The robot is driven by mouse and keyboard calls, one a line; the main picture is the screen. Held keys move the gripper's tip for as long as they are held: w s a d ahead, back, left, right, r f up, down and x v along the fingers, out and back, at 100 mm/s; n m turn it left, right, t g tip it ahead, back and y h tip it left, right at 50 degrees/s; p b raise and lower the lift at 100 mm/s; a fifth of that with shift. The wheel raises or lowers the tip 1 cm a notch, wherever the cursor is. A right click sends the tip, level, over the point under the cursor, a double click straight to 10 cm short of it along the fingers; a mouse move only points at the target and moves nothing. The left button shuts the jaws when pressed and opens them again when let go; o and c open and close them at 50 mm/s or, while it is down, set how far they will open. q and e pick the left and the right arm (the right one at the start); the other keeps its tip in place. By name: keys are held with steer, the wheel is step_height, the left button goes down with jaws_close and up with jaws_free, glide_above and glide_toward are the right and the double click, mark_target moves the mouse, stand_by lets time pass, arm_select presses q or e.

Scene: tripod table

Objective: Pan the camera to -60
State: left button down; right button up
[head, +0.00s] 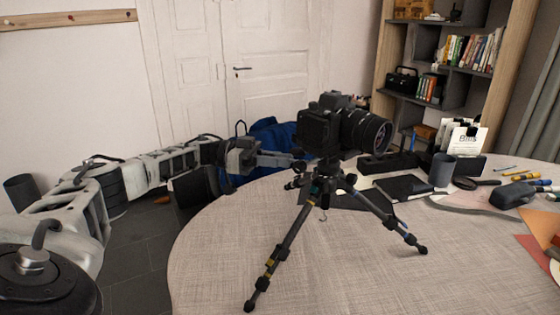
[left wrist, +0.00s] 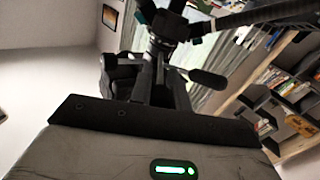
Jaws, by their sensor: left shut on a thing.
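A black camera (head: 318,130) with a long lens (head: 365,131) sits on a tripod (head: 284,245) on the round table. The lens points right in the head view. My left gripper (head: 292,161) reaches in from the left, just below the camera body at the tripod head. It is shut on a part there that looks like the pan handle, mostly hidden by the fingers. In the left wrist view my left gripper (left wrist: 152,82) is in front of the tripod (left wrist: 165,25), with a dark lever (left wrist: 208,78) beside it. My right gripper is not in view.
The table (head: 210,240) has a clear front and left part. A blue chair (head: 270,137) is behind the left gripper.

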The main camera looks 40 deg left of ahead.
arm_select(q)
steer(key=c, duration=1.3)
jaws_free()
steer(key=shift+d, duration=0.2)
steer(key=shift+a, duration=0.1)
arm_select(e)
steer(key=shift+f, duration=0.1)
arm_select(q)
steer(key=shift+s+a, duration=0.15)
steer(key=shift+a, duration=0.2)
steer(key=b+v, duration=0.3)
steer(key=v, duration=0.8)
steer(key=shift+a+b, duration=0.1)
steer(key=shift+b, duration=0.2)
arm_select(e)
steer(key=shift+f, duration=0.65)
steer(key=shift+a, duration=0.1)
